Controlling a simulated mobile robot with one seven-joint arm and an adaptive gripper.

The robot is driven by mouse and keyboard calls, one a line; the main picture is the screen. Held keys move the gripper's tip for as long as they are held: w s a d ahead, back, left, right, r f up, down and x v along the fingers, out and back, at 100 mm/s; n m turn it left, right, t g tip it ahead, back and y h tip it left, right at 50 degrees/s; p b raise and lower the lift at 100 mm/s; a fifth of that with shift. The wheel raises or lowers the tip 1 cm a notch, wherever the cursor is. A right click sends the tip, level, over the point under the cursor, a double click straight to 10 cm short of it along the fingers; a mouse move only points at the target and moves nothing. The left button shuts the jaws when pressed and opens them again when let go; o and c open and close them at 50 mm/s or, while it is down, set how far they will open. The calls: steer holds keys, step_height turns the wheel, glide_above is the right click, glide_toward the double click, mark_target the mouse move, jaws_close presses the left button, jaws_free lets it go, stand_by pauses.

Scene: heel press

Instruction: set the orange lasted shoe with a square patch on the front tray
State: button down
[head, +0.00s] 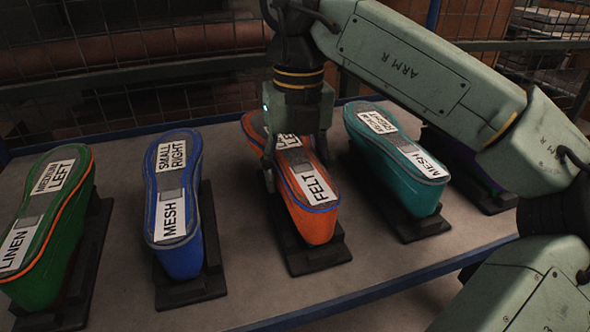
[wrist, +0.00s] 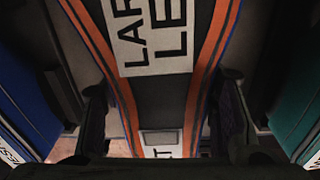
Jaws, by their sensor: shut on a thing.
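The orange shoe (head: 318,222) stands sole-up on a dark stand (head: 318,260) in the middle of the row. Its sole has blue and orange edging and white labels, one reading FELT. In the wrist view the sole, with a label reading in part LAR and LE, runs between the dark fingers. I cannot make out a front tray.
A blue shoe (head: 182,255) stands close on the left, and a green one (head: 60,255) beyond it. A teal shoe (head: 425,200) stands close on the right, and a purple one (head: 462,152) is partly behind my arm. The grey bench (head: 240,215) has a blue edge.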

steer(key=c, duration=0.6)
jaws_free()
steer(key=shift+d, duration=0.15)
steer(key=shift+f, duration=0.1)
step_height(320, 180, up, 8)
steer(key=shift+w+f, duration=0.1)
steer(key=shift+f, duration=0.1)
steer(key=shift+f, duration=0.1)
